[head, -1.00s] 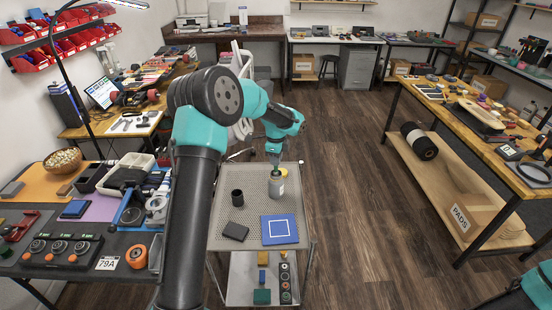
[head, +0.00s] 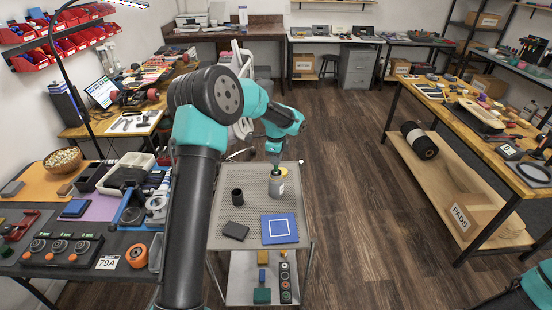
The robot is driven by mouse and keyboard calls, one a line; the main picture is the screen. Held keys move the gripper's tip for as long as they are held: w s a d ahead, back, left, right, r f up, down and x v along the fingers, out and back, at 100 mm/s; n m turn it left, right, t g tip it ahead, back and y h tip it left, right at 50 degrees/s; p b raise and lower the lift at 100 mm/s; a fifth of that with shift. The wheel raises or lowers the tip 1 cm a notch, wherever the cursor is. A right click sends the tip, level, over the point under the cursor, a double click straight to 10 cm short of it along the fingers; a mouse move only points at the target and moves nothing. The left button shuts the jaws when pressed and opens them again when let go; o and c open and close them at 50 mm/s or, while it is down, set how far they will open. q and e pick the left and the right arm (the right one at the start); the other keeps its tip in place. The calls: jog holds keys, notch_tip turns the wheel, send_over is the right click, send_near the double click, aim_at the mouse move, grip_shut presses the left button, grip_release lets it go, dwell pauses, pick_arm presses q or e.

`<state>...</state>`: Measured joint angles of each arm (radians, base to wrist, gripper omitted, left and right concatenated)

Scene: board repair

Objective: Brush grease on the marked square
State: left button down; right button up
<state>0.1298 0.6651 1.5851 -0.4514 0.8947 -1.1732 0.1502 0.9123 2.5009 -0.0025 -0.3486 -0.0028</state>
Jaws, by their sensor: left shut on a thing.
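A blue board (head: 263,239) with a white outlined square (head: 279,229) lies flat at the front right of the perforated cart top (head: 225,212). A pale grey jar (head: 277,188) stands upright behind it. My left gripper (head: 275,155) is above the jar, shut on a thin dark-green handle (head: 276,164), which looks like the brush. The handle points down into the jar mouth; its lower end is hidden. My right gripper is out of view; only part of my right arm shows at the lower right corner.
A dark cup (head: 237,196) and a dark flat block (head: 235,231) sit on the cart's left side. A yellow round thing (head: 283,171) is just behind the jar. Workbenches flank the cart; open floor lies to its right.

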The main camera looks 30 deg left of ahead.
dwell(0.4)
pick_arm(q)
jog(key=shift+r, duration=3.5)
jog(key=shift+f, duration=0.1)
jog(key=d+f+n, duration=0.7)
jog(key=d+f, duration=0.4)
jog(key=d, duration=0.5)
jog(key=d+f+n, duration=0.8)
jog(key=d+f, duration=0.4)
jog(key=d, duration=0.5)
jog(key=shift+d+f, duration=0.15)
jog(key=shift+d, duration=0.15)
